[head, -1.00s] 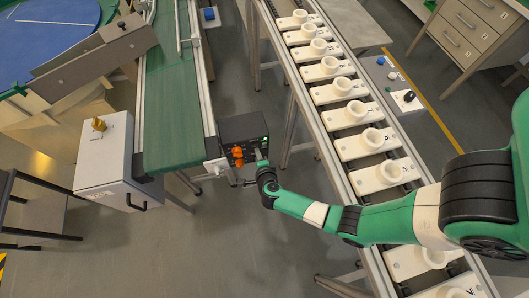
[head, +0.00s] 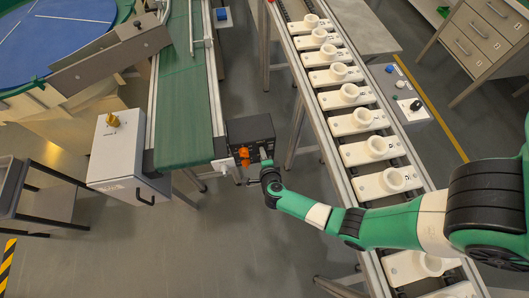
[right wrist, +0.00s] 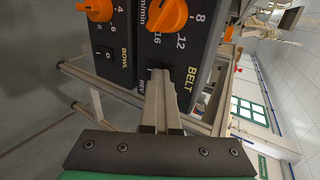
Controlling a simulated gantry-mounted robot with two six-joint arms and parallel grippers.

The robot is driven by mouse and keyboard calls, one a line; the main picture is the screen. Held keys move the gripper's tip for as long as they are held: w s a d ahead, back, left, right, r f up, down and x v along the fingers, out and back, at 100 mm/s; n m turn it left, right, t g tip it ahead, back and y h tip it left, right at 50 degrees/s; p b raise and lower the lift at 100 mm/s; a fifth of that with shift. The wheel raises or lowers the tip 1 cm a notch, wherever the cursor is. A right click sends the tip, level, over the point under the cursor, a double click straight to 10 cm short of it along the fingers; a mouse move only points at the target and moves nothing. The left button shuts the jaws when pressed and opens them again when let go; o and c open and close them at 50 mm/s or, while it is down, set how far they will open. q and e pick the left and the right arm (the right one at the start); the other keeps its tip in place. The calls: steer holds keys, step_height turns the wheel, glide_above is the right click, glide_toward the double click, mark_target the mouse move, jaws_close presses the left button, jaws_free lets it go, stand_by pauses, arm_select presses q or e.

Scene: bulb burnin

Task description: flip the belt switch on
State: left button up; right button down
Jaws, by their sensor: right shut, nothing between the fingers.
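The black control box (head: 250,130) with orange knobs (head: 243,154) stands at the near end of the green belt. My right gripper (head: 266,162) is at the front of this box. In the right wrist view its two fingers (right wrist: 160,80) are together and empty, with their tips at the panel marked BELT (right wrist: 190,75), below its orange knob (right wrist: 167,15). The belt switch is not visible; the fingers cover that part of the panel. I cannot tell whether the tips touch it. My left gripper is out of view.
A BOWL panel with its own orange knob (right wrist: 98,10) and a small 0/1 switch (right wrist: 107,53) is just left of the fingers. The green belt (head: 188,110) and the roller line with white bulb holders (head: 360,120) flank the box. Grey floor lies in front.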

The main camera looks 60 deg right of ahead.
arm_select(q)
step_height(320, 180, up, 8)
steer(key=p, duration=0.7)
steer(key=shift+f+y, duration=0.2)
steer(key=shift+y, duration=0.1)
arm_select(e)
steer(key=v, duration=1.3)
steer(key=shift+s+a+f, duration=0.15)
steer(key=shift+s+a, duration=0.1)
steer(key=shift+a, duration=0.1)
